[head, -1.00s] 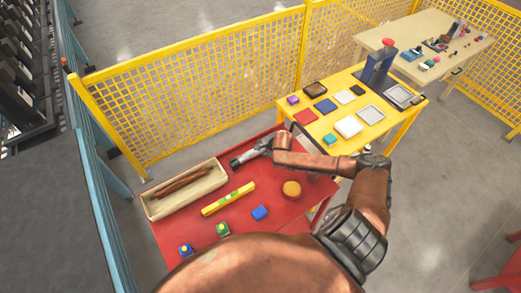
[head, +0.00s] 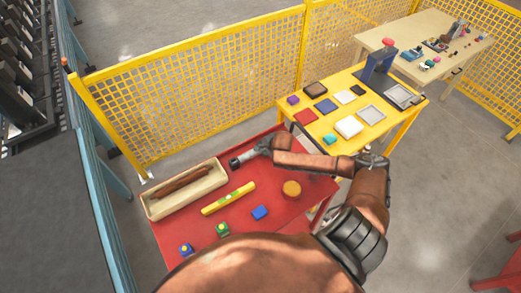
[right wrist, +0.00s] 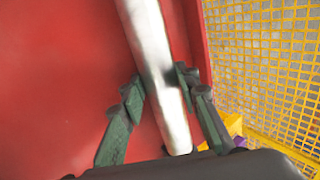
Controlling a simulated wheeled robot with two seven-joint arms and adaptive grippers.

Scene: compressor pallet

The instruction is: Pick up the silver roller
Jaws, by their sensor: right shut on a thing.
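The silver roller (right wrist: 150,48) lies between the two fingers of my right gripper (right wrist: 157,92) in the right wrist view, running up out of the picture. My right gripper is shut on it. In the head view the right gripper (head: 263,146) is at the back of the red table (head: 285,220). The roller (head: 245,157) sticks out to the left of it there, with a dark end. I cannot tell whether the roller touches the table. My left gripper is not in view.
A yellow table (head: 375,142) stands at right; yellow mesh fence (head: 200,105) runs behind.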

